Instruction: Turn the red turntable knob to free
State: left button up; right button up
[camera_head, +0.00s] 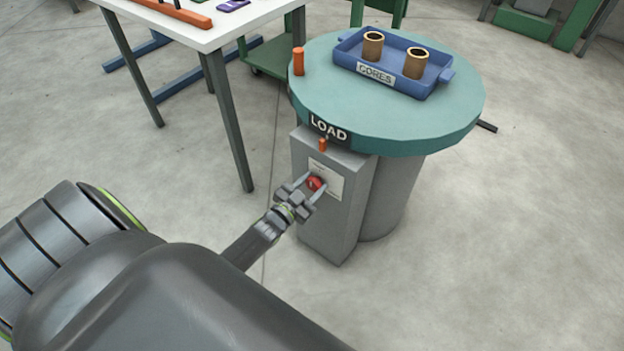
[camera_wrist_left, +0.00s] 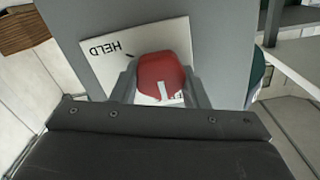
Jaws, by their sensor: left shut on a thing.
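The red knob (camera_head: 315,183) sits on the white label plate (camera_head: 329,176) on the front of the grey pedestal box (camera_head: 347,215). My left gripper (camera_head: 312,187) is shut on the knob, with one finger on each side. In the left wrist view the red knob (camera_wrist_left: 162,76) fills the space between the fingers and shows a white pointer mark near its lower edge. The plate (camera_wrist_left: 108,55) there reads "HELD", upside down; its other wording is hidden behind the knob and gripper. The teal turntable (camera_head: 400,120) stands above, with a "LOAD" sign at its front. My right gripper is not in view.
A blue tray (camera_head: 345,57) marked "CORES" holds two tan cores (camera_head: 415,63) on the turntable. An orange peg (camera_head: 298,61) stands at its left edge. A white table (camera_head: 205,35) is at the upper left. The floor to the right is clear.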

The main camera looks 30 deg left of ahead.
pick_arm(q)
jog(key=o, duration=1)
jog(key=shift+c, duration=0.2)
jog(key=shift+s, duration=0.15)
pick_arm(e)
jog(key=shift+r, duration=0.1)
pick_arm(q)
jog(key=shift+s, duration=0.3)
jog(key=s+a+p, duration=0.1)
jog(key=s, duration=1.5)
jog(key=shift+s+a+p, duration=0.15)
jog(key=shift+s+p, duration=0.15)
jog(key=shift+p, duration=0.05)
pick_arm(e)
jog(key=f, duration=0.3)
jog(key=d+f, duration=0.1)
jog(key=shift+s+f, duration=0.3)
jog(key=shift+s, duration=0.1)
pick_arm(q)
jog(key=shift+f, duration=0.1)
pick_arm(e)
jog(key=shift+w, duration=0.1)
